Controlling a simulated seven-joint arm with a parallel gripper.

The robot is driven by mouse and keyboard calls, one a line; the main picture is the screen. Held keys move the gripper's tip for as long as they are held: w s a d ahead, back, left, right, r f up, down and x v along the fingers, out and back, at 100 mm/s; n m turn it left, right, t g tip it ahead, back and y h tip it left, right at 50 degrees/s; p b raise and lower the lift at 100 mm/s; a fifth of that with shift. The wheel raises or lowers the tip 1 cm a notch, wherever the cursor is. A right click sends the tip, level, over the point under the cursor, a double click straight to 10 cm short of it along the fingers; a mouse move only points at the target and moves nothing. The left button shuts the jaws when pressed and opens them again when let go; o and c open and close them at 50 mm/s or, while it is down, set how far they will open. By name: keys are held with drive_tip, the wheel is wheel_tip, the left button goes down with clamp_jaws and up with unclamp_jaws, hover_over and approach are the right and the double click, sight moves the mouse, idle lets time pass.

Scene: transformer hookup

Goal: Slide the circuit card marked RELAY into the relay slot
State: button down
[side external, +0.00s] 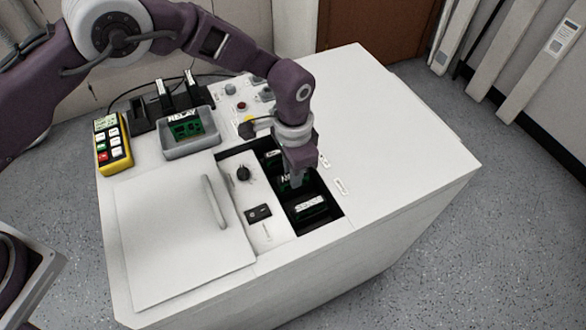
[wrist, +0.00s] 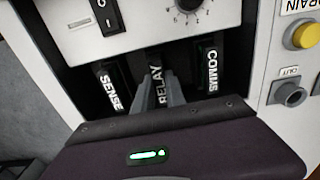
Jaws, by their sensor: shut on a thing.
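My gripper (side external: 292,178) reaches down into the dark card bay (side external: 332,212) and is shut on the middle card there. Another green card marked RELAY (side external: 184,127) lies in the grey tray (side external: 190,150).
The white cabinet top has a knob (side external: 243,173) and a rocker switch (side external: 258,213) left of the bay. A handled panel (side external: 165,240) lies at the front left. A yellow meter (side external: 113,143) stands at the far left. The top right of the bay is clear.

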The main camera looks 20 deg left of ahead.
drive_tip(key=shift+f, duration=0.2)
drive_tip(key=c, duration=1.3)
unclamp_jaws()
drive_tip(key=shift+r, duration=0.1)
drive_tip(key=shift+r, duration=2.4)
drive_tip(key=shift+r, duration=0.1)
wheel_tip(320, 180, up, 7)
